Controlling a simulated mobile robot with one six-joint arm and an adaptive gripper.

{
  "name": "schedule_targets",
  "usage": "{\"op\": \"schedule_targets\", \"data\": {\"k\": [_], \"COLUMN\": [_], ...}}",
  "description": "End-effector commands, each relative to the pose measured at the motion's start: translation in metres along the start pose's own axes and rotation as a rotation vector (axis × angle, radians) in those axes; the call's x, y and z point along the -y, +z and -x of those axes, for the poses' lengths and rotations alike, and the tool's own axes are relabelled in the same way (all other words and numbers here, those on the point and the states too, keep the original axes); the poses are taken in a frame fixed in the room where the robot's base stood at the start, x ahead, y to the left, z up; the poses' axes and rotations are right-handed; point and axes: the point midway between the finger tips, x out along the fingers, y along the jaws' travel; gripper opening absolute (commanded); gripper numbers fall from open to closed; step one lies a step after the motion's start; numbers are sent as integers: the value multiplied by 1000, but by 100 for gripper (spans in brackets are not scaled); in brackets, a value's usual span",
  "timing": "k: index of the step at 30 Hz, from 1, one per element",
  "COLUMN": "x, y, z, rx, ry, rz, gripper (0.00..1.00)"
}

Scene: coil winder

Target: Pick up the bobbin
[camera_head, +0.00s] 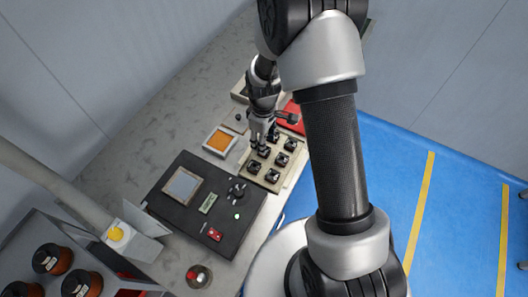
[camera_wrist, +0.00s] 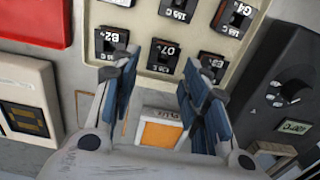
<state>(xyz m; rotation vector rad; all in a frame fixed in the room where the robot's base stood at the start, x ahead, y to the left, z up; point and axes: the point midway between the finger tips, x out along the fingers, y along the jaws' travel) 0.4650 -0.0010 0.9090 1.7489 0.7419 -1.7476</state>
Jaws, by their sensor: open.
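Several small black square bobbins with white labels sit in a cream tray (camera_head: 272,184); the tray also fills the top of the wrist view (camera_wrist: 190,19). In the wrist view, one bobbin (camera_wrist: 163,56) appears between my open fingertips, with another bobbin (camera_wrist: 112,42) near the left fingertip and a third (camera_wrist: 213,66) near the right one. My gripper (camera_head: 260,148) is open and points down at the tray's far-left side in the head view. It also shows in the wrist view (camera_wrist: 158,76), with nothing clearly held. I cannot tell its height above the bobbins.
A black control panel (camera_head: 208,228) with a screen and knob stands beside the tray. An orange-centred square pad (camera_head: 220,141) lies beyond it, and a red object (camera_head: 292,116) lies behind the tray. A rack with copper-coloured spools (camera_head: 53,259) is at lower left.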

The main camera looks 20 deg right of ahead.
Motion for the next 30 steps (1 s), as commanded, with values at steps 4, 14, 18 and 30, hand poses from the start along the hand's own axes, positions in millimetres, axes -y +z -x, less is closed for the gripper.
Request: {"op": "schedule_targets", "data": {"k": [4,14,18,30], "x": [2,3,3,3], "y": [4,8,8,8], "z": [-16,-52,-50,-50], "rx": [2,1,0,0], "ry": [-2,-1,0,0], "rz": [-1,0,0,0], "gripper": [42,42,42,16]}}
